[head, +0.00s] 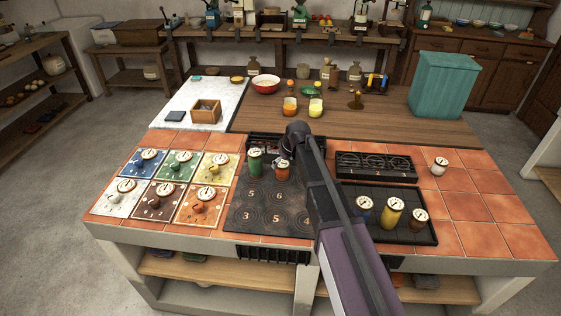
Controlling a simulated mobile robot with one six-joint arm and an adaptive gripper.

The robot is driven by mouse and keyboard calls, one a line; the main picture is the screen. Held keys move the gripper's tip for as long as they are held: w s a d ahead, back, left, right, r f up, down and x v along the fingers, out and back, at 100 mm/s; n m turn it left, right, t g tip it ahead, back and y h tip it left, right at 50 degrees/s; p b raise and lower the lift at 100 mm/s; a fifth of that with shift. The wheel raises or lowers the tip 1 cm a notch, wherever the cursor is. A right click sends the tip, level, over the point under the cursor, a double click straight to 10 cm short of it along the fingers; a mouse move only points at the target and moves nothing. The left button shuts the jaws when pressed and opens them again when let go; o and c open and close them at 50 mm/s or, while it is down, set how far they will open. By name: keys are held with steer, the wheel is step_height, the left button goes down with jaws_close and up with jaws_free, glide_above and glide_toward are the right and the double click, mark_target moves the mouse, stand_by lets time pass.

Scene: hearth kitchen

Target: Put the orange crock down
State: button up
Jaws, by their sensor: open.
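The orange crock (282,174), with a pale dial-like lid, stands upright at the back of the black numbered hob plate (262,215), just right of a green crock (255,165). My arm reaches in from the lower right and bends down just behind and above the orange crock. My gripper (286,152) is at the crock's top, small and largely hidden by the arm's dark end. It is open. Whether its fingers touch the crock cannot be made out. The numbers 5, 6, 3 and 4 show on the plate.
Coloured dial tiles (158,200) lie left of the plate. A black tray (420,236) with blue, yellow and red-brown crocks is right of my arm, near a black rack (376,166) and a white-lidded pot (439,168). Tiles at the far right are bare.

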steer(key=p+v, duration=0.8)
steer(key=v, duration=0.1)
steer(key=shift+r, duration=0.15)
stand_by(0.9)
steer(key=s+d+m+g+h, duration=0.1)
steer(key=s+d+m, duration=0.2)
steer(key=s+d, duration=0.3)
steer(key=s+d+f+m+g+h, duration=0.1)
steer(key=s+d+m, duration=0.1)
steer(key=s+d, duration=0.5)
steer(key=s+d+m+g+h, duration=0.1)
steer(key=s+d+m, duration=0.2)
steer(key=s+d, duration=0.4)
steer(key=shift+s+f+m, duration=0.2)
steer(key=shift+s+m, duration=0.1)
steer(key=shift+s, duration=1.25)
